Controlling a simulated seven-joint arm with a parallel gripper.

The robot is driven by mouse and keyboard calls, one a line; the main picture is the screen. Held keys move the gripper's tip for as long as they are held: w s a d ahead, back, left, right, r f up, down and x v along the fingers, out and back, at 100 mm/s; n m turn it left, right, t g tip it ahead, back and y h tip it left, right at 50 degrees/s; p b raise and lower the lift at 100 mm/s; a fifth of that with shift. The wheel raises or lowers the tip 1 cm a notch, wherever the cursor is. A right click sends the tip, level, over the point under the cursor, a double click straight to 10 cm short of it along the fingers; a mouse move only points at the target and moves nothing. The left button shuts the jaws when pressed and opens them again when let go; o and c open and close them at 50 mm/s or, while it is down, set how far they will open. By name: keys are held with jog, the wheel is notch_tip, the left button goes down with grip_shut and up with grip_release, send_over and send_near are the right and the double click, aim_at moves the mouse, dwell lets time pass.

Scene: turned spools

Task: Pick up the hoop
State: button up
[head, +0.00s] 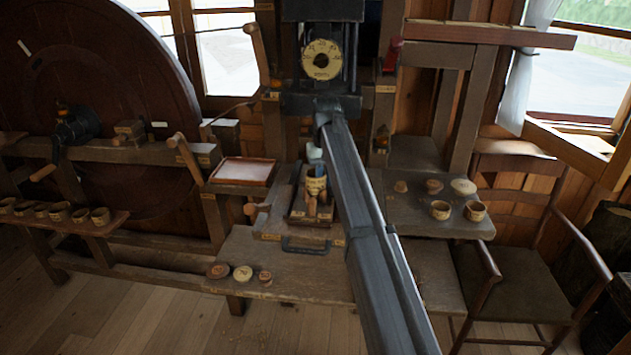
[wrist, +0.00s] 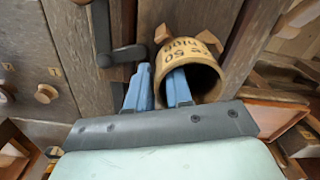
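The hoop (wrist: 186,62) is a tan wooden ring with dark lettering on its outside. In the wrist view its open mouth faces the camera. My gripper (wrist: 160,80) has two blue fingers, one outside the hoop's left wall and one inside its mouth. The gap between them is narrow and the wall fills it, so the gripper looks shut on the wall. In the head view the hoop (head: 316,186) shows at the wooden stand on the bench, partly hidden by my gripper (head: 320,190). I cannot tell whether it is lifted.
Small turned pieces (head: 243,273) lie on the bench's front left. Several cups and pieces (head: 440,210) stand on the right bench. A dark handle (head: 306,246) lies in front of the stand. A shallow tray (head: 243,171) is to the left. The bench front is mostly clear.

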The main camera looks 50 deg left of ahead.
grip_shut()
